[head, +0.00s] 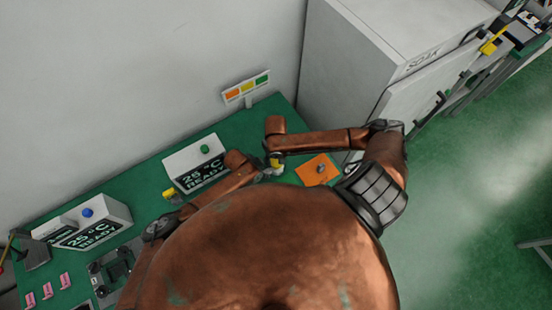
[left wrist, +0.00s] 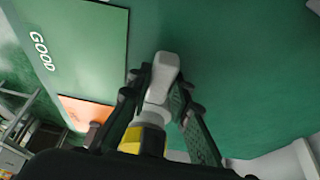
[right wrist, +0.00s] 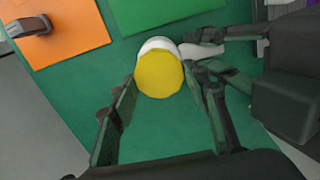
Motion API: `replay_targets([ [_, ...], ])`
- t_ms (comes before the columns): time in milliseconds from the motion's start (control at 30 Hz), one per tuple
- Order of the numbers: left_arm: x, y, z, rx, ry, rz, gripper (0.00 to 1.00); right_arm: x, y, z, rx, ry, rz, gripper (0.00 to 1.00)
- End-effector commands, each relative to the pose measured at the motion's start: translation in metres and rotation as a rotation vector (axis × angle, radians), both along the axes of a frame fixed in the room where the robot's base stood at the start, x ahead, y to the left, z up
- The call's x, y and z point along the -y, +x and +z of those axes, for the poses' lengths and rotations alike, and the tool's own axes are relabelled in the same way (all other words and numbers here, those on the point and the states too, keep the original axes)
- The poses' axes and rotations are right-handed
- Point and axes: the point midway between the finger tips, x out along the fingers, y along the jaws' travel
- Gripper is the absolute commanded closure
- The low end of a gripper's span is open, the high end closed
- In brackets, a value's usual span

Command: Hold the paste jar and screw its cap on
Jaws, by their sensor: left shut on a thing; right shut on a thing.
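The yellow cap (right wrist: 159,76) sits over the paste jar (right wrist: 158,45), whose white rim shows behind it in the right wrist view. I cannot tell how tightly it is seated. My right gripper (right wrist: 161,82) is shut on the cap, one finger on each side. My left gripper (right wrist: 205,50) comes in from the right there, shut on the jar's pale side part. In the left wrist view the pale jar piece (left wrist: 165,68) shows between dark fingers. In the head view the cap (head: 276,162) is a small yellow spot where both arms meet; the jar is mostly hidden.
An orange pad (head: 318,169) with a small grey object lies right of the grippers on the green table. A green GOOD pad (left wrist: 75,45) lies nearby. White display boxes (head: 195,165) stand to the left, and a large white cabinet (head: 350,60) stands behind right.

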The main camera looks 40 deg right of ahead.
Motion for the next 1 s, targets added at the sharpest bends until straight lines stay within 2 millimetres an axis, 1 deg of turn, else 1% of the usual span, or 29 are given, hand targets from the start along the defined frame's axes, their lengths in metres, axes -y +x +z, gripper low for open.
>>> replay_targets([
  [767, 0.0, 0.0, 0.0, 0.0, -0.001, 0.0, 1.0, 0.0, -0.001, -0.019, -0.001, 0.0, 0.001, 0.67],
  [800, 0.0, 0.0, 0.0, 0.0, -0.001, 0.0, 1.0, 0.0, 0.0, -0.019, -0.001, 0.0, 0.001, 0.57],
  [1000, 0.0, 0.0, 0.0, 0.0, -0.001, 0.0, 1.0, 0.0, 0.0, -0.019, 0.0, 0.0, 0.001, 0.43],
])
